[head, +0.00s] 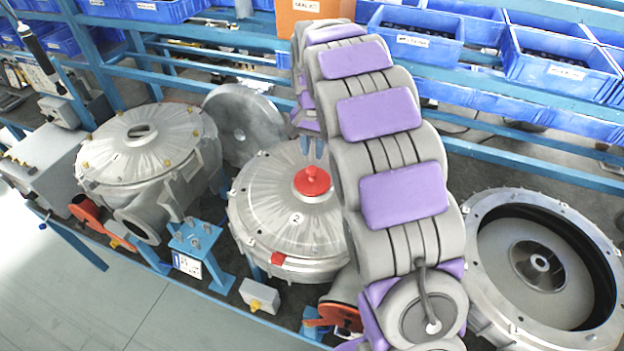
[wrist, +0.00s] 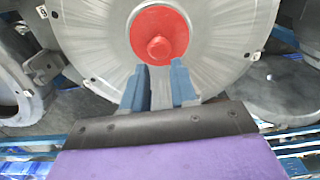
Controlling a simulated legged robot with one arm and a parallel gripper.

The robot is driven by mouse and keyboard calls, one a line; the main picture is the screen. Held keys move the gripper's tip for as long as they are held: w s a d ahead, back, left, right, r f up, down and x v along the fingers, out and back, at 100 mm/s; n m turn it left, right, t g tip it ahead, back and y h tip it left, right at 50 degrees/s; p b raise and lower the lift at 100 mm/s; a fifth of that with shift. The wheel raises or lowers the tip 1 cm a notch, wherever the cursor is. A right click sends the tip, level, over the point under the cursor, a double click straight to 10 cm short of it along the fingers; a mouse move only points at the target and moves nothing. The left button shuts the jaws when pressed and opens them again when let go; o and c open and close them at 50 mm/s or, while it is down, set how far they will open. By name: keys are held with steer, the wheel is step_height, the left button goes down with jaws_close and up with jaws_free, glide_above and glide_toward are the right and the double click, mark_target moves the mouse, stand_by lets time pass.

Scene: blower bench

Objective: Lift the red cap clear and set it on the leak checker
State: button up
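The red cap (head: 312,181) sits on the centre of the middle round metal housing (head: 262,215), which is marked 2. In the wrist view the red cap (wrist: 158,38) shows as a round flange with a knob, on the cover plate. My gripper (wrist: 159,76) is open and empty. Its two blue fingers point at the cap, with the tips just short of the knob in the picture; contact cannot be told. A grey box with small knobs (head: 40,158) stands at the left; I cannot tell for sure that it is the leak checker.
A closed housing (head: 148,140) stands left of the middle one and an open housing with an impeller (head: 540,265) stands at the right. A metal disc (head: 243,120) leans behind. Blue bins (head: 560,60) line the back rack. A small grey box (head: 260,294) lies in front.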

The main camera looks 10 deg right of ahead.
step_height(320, 180, up, 16)
steer(key=p, duration=0.1)
steer(key=shift+a, duration=0.3)
steer(key=shift+w, duration=0.1)
